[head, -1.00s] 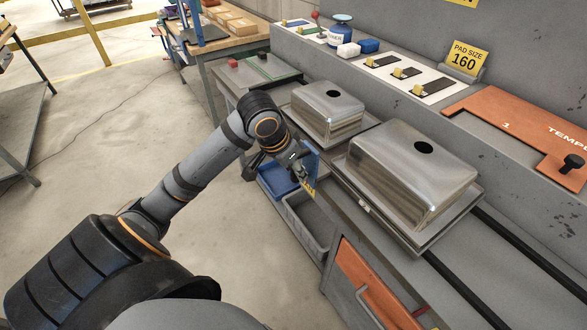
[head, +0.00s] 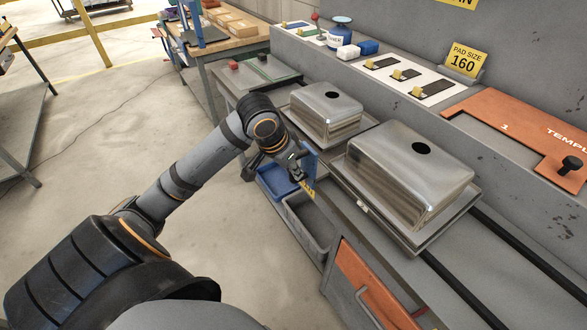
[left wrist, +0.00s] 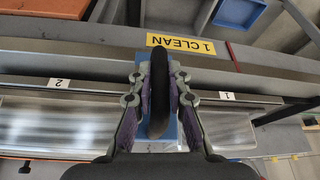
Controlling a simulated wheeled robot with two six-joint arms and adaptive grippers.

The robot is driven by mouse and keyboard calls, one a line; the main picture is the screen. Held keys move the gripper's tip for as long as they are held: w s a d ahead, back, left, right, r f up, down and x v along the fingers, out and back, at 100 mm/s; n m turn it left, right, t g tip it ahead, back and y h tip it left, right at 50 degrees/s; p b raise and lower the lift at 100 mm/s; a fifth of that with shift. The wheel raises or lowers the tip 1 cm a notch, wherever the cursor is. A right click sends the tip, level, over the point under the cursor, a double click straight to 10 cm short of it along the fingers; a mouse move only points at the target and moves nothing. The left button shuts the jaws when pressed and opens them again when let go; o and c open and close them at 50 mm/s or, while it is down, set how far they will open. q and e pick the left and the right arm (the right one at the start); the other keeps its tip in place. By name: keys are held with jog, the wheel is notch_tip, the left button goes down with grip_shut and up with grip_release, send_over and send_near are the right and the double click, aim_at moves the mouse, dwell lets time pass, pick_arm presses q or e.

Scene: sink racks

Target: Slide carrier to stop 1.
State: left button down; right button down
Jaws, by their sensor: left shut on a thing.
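My left gripper (left wrist: 160,100) is shut on a black bar handle (left wrist: 158,70), one finger on each side of it. The handle stands in front of a blue plate (left wrist: 142,138), which I take for part of the carrier. In the head view my left gripper (head: 297,172) is beside the blue plate (head: 312,163), near the gap between the two steel basins. A yellow sign reading "1 CLEAN" (left wrist: 181,43) lies just beyond the handle. Small label 1 (left wrist: 227,96) is right of the handle and label 2 (left wrist: 58,83) is left. My right gripper is not in view.
Two upturned steel basins, a far one (head: 325,115) and a near one (head: 408,175), sit on trays along the bench. Dark rails (head: 515,245) run to the lower right. A blue bin (head: 280,182) and a grey bin (head: 305,220) are below the bench edge.

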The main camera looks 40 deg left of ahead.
pick_arm(q)
jog(key=w+a+p, duration=0.3)
jog(key=a+p, duration=0.1)
jog(key=a, duration=0.4)
jog(key=w+a+p, duration=0.4)
jog(key=a, duration=0.4)
jog(key=shift+a, duration=0.25)
jog(key=shift+r, duration=0.1)
jog(key=c, duration=1.5)
grip_release()
jog(key=shift+a, duration=0.1)
jog(key=shift+o, duration=1)
notch_tip(320, 180, up, 10)
